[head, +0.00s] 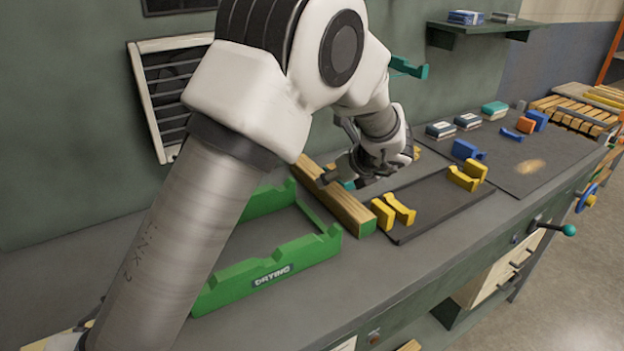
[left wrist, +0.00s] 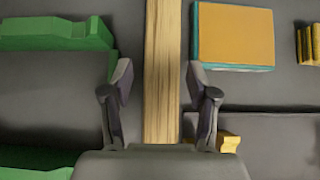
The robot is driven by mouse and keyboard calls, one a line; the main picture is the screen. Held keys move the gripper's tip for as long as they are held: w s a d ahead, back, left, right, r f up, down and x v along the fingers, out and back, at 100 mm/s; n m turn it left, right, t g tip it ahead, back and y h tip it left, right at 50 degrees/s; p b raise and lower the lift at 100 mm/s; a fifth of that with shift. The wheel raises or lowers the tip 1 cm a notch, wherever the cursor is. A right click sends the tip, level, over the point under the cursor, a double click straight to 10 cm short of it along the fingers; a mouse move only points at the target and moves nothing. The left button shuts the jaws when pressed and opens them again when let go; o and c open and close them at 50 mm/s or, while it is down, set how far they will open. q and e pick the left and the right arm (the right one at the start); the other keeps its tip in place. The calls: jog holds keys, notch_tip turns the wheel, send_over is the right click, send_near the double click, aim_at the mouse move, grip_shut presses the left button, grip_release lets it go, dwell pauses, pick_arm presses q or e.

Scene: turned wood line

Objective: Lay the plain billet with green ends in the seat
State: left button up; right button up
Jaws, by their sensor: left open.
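A long plain wooden billet (head: 347,207) lies between the green drying rack and a dark plate; its near end looks green. In the left wrist view the billet (left wrist: 161,70) runs straight up the picture between my fingers, its ends out of sight. My left gripper (head: 338,179) is open over the billet, one finger to each side (left wrist: 159,82), with gaps left and right. Yellow notched supports (head: 398,209) stand on the dark plate (head: 436,207), with more yellow supports (head: 466,176) at its far right. Which is the seat, I cannot tell. My right gripper is out of view.
The green drying rack (head: 265,272) is left of the billet. An orange-topped block with teal sides (left wrist: 235,36) lies close to its right in the wrist view. Blue supports (head: 467,150) and small boxes stand farther back. The bench front is clear.

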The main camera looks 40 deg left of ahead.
aim_at(331, 186)
pick_arm(q)
jog(key=shift+w+a+f, duration=0.1)
jog(key=shift+a+f, duration=0.2)
jog(key=shift+f, duration=0.15)
jog(key=shift+d+f, duration=0.1)
jog(key=shift+f, duration=0.05)
jog(key=x, duration=0.5)
jog(key=shift+w+d+f, duration=0.1)
jog(key=shift+w+f, duration=0.05)
jog(key=shift+f, duration=0.15)
jog(key=shift+d+r, duration=0.2)
jog(key=shift+d, duration=0.05)
jog(key=c, duration=0.4)
grip_shut()
